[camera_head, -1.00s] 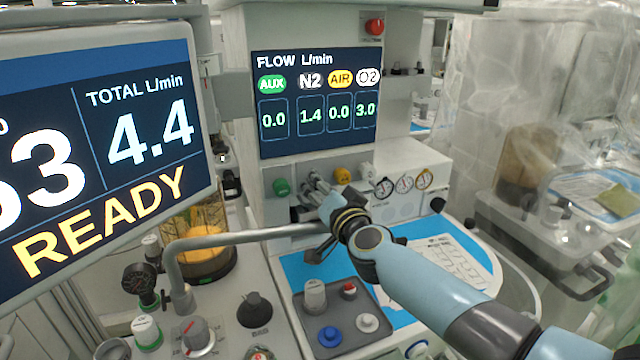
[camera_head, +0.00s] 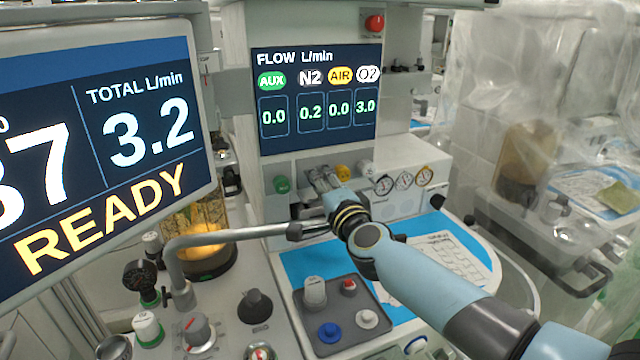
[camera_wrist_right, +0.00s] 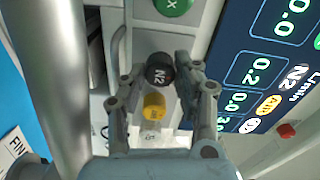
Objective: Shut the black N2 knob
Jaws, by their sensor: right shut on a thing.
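The black N2 knob (camera_wrist_right: 160,74) sits between the fingers of my right gripper (camera_wrist_right: 157,80) in the right wrist view, its N2 label facing the camera. My right gripper, which also shows in the head view (camera_head: 322,180), is shut on this knob. In the head view the fingers hide most of the knob. The flow display (camera_head: 318,103) reads 0.2 under N2, 0.0 under AUX and AIR, and 3.0 under O2. My left gripper is not in view.
A green knob (camera_head: 282,184) is left of the N2 knob and a yellow knob (camera_head: 343,172) right of it. A grey pipe (camera_head: 240,236) crosses below. A grey tray (camera_head: 345,343) with several small items lies on the worktop. The large monitor (camera_head: 100,150) reads total 3.2.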

